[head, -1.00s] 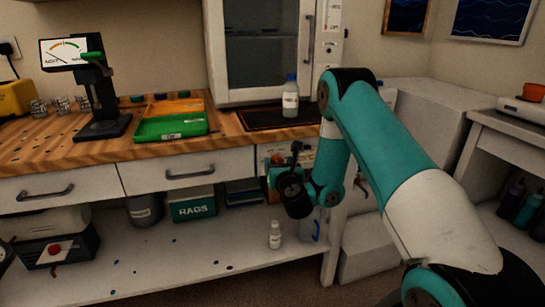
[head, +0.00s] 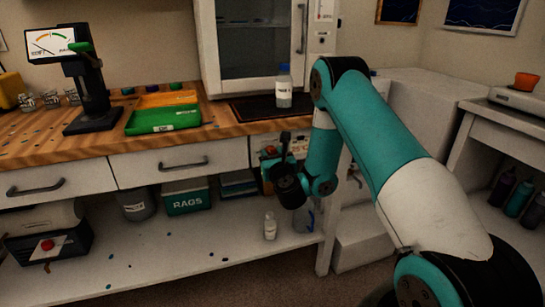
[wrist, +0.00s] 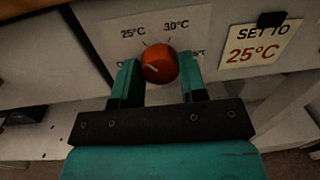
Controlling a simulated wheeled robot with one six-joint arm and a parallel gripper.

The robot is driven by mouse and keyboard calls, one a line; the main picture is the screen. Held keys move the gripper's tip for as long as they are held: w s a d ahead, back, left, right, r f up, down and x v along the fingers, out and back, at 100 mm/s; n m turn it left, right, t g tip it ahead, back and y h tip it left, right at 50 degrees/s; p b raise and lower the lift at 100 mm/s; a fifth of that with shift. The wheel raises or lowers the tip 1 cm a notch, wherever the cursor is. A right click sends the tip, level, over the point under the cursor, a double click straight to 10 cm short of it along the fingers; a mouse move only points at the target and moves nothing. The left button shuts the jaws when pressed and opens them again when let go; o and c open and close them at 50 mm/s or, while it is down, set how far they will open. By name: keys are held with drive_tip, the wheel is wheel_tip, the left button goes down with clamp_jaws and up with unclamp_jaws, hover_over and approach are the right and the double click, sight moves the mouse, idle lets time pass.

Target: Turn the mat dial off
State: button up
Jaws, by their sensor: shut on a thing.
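The mat dial (wrist: 159,66) is a round orange-red knob on a pale panel (wrist: 112,36), seen in the wrist view. A light pointer line on it slants toward the lower left. Labels 25°C and 30°C are above it; labels at its left and right are partly hidden by my fingers. My gripper (wrist: 160,80) is shut on the dial, one teal finger on each side. In the head view my gripper (head: 290,185) is in front of the bench, below the dark mat (head: 238,110), and its fingertips are hard to make out.
A sign reading "SET TO 25°C" (wrist: 257,45) is right of the dial. A bottle (head: 284,88) stands on the mat. A drawer (head: 180,160) is left of the panel; a small white bottle (head: 270,227) stands on the lower shelf (head: 175,255).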

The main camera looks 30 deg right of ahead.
drive_tip(key=n+b, duration=0.3)
drive_tip(key=n, duration=0.7)
drive_tip(key=shift+f+n+t, duration=0.1)
drive_tip(key=shift+n+t, duration=0.2)
drive_tip(key=shift+n, duration=0.3)
drive_tip(key=o, duration=0.9)
